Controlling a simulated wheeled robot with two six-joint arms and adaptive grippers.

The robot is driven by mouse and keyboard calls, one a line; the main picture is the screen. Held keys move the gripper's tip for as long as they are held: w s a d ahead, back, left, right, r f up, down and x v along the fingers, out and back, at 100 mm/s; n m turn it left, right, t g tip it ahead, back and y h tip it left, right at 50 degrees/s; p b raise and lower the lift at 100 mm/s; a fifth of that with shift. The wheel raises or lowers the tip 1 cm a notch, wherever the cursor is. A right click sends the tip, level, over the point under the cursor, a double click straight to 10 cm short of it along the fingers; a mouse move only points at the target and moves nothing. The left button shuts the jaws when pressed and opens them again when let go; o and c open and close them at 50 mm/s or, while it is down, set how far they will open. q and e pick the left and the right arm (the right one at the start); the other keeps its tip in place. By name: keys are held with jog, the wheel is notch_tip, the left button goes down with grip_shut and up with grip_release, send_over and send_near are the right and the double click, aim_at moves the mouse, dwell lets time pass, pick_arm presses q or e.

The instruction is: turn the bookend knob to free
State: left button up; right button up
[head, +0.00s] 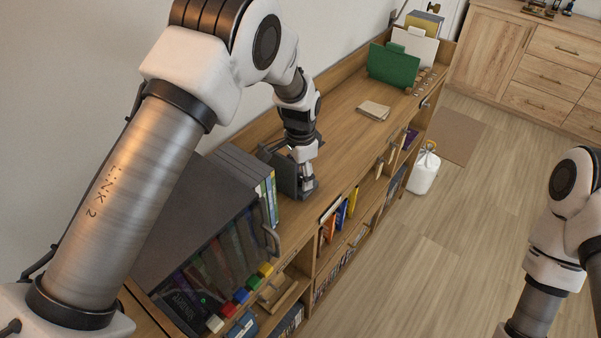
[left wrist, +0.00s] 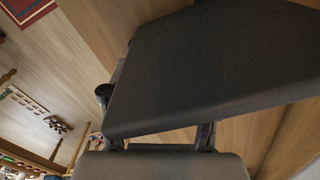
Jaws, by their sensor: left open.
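The dark grey bookend (head: 284,172) stands on the wooden shelf top, just right of the row of cases. My left gripper (head: 306,190) is open and points down at the bookend's front right side, partly covering it. In the left wrist view a large dark grey plate (left wrist: 215,70), apparently the bookend, fills much of the picture. A small dark round part (left wrist: 103,92), possibly the knob, shows at its left edge. I cannot tell whether the gripper touches it, nor how the knob is turned. My right gripper is out of view; only its arm shows.
A white container (head: 424,172) stands on the floor.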

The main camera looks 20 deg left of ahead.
aim_at(301, 177)
pick_arm(q)
notch_tip(301, 177, up, 12)
dwell(0.3)
